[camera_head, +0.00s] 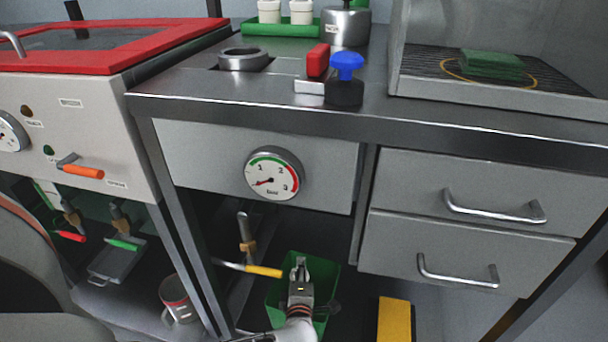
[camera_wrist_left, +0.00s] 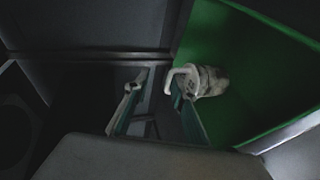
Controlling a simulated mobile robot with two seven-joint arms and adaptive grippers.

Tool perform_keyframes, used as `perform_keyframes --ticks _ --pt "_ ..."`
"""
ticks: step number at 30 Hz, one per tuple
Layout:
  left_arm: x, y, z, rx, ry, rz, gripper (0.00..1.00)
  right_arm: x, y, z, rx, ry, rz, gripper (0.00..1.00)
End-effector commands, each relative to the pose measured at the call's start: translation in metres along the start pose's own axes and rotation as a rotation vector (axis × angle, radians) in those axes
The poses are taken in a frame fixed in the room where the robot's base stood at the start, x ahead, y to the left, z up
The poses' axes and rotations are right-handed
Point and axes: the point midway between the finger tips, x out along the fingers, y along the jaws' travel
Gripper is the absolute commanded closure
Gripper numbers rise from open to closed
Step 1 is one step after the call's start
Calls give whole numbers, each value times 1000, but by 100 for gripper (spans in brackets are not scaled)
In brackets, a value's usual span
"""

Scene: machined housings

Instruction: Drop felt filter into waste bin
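The waste bin is a green open container (camera_head: 277,300) on the lower level under the bench in the head view. Its green inside (camera_wrist_left: 255,55) fills the upper right of the left wrist view. My left gripper (camera_head: 300,263) points into the bin's opening. In the left wrist view its two fingers (camera_wrist_left: 157,88) are apart with nothing between them. A pale grey, rough cylinder, which looks like the felt filter (camera_wrist_left: 210,80), shows against the green inside, just beyond the right fingertip. I cannot tell whether it touches the finger. My right gripper is not in view.
A valve with a yellow handle (camera_head: 264,271) stands close left of my left gripper. The bench edge and gauge panel (camera_head: 215,160) are above it. A yellow block (camera_head: 394,318) lies right of the bin, and a mug (camera_head: 177,297) stands to the left.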

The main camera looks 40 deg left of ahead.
Motion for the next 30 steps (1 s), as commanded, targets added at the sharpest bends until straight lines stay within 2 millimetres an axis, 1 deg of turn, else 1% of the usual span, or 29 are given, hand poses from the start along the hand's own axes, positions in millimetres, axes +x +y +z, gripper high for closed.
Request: perform_keyframes --ticks 5,8,11,18,22,27,30 --pt "-1 1 0 -1 0 0 76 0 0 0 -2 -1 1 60" --pt "-3 8 0 -2 -1 0 76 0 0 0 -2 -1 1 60" --pt "-8 19 -2 -4 0 0 76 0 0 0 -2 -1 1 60" --pt "-21 59 -6 -5 -1 1 76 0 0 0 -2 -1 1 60" --pt "-27 77 -8 -4 -1 1 76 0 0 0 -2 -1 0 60" --pt "-32 91 -10 -3 0 0 76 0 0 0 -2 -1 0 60" --pt "-33 94 -10 0 1 0 76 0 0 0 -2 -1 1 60"
